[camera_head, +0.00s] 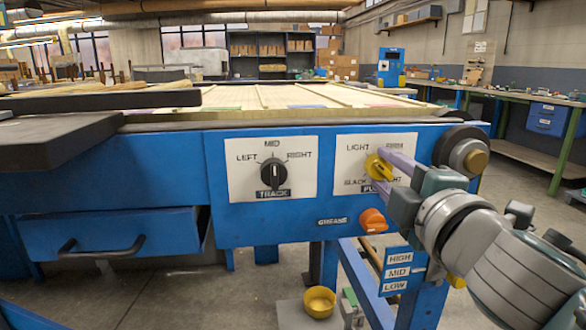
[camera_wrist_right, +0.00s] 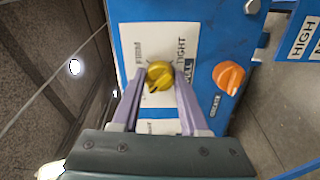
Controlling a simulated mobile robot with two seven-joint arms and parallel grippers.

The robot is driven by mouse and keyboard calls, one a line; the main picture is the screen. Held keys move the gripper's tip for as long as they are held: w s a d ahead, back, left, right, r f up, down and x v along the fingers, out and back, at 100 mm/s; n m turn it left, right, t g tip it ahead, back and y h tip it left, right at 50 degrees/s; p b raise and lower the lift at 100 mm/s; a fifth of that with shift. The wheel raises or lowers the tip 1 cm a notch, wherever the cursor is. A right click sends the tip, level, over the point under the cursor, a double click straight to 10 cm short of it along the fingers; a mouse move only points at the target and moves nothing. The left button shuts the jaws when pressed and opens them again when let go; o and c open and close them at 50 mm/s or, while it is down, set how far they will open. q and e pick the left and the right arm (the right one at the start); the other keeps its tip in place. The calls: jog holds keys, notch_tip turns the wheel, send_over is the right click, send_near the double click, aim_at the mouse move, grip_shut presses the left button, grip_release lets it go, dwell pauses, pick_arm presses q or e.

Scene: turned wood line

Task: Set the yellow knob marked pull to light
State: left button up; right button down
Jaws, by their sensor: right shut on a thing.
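The yellow knob (camera_head: 374,168) marked PULL sits on a white plate (camera_head: 347,147) at the right of the blue front panel. LIGHT shows at the plate's upper left; the labels at right are partly hidden by my gripper. My right gripper (camera_head: 382,165) is shut on the knob, its pale purple fingers on either side. In the right wrist view the knob (camera_wrist_right: 160,74) lies between the fingertips, with a dark mark toward its lower left. I cannot tell for sure which label it points to. My left gripper is not in view.
A black TRACK knob (camera_head: 273,174) is on the plate to the left, pointing up toward MID. An orange GREASE knob (camera_head: 372,220) is just below. A round dark roller end (camera_head: 462,150) is at the panel's right. A yellow bowl (camera_head: 319,301) stands low down.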

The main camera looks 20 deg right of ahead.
dwell(0.4)
jog(key=shift+c, duration=2.1)
grip_release()
jog(key=v, duration=1)
